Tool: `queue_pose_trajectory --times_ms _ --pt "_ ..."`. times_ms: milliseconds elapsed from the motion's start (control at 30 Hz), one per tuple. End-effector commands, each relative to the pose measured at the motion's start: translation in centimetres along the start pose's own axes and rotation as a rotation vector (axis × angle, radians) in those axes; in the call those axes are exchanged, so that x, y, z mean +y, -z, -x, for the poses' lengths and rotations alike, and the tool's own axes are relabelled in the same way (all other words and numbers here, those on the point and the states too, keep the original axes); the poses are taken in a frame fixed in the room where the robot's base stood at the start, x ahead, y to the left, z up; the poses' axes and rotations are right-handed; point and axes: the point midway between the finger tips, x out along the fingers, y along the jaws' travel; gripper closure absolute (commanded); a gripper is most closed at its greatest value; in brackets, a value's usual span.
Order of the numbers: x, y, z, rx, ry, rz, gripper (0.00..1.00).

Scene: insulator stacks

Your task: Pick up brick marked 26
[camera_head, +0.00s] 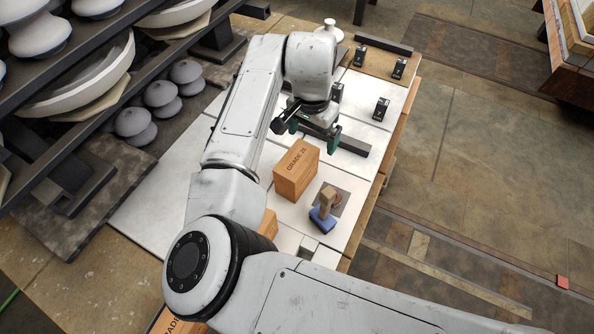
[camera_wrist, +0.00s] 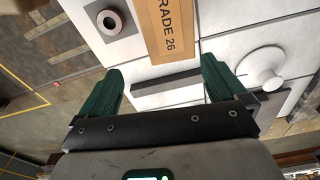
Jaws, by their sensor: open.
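The brick marked "GRADE 26" (camera_head: 296,172) is an orange-tan block standing on the white table top in the head view. In the wrist view the brick (camera_wrist: 172,30) shows at the top middle, its lettering partly cut by the frame edge. My gripper (camera_head: 313,137) is above the table, just beyond the brick in the head view.
A stamp with blue base (camera_head: 323,218) stands beside the brick. A dark bar (camera_head: 350,143) lies on the table below the gripper. Small black blocks (camera_head: 381,108) stand farther back. Another orange brick (camera_head: 268,224) is partly hidden by my arm. Shelves with grey insulators (camera_head: 160,94) stand left.

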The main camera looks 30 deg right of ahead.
Motion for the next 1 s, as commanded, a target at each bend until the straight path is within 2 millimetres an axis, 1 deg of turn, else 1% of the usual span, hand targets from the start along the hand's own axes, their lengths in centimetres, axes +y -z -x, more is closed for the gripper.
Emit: queue_pose_trajectory --times_ms 33,100,200,267,500,767,900,1000 --pt "-1.1 -1.5 0.0 -0.03 0.005 0.01 0.02" --pt "-1.8 -2.7 0.0 -0.057 0.005 0.017 0.02" --pt "-2.4 -3.7 -0.3 -0.075 0.002 0.024 0.02" --pt "-2.4 -3.9 -1.0 -0.078 0.0 0.025 0.02" --pt "-2.3 -4.1 -4.5 -0.077 0.001 0.025 0.02" --pt "-2.1 -4.2 -6.4 -0.078 0.002 0.023 0.02" --pt "-1.5 -4.4 -8.3 -0.078 0.002 0.023 0.02" --pt "-1.6 -4.5 -9.7 -0.077 0.001 0.025 0.02"
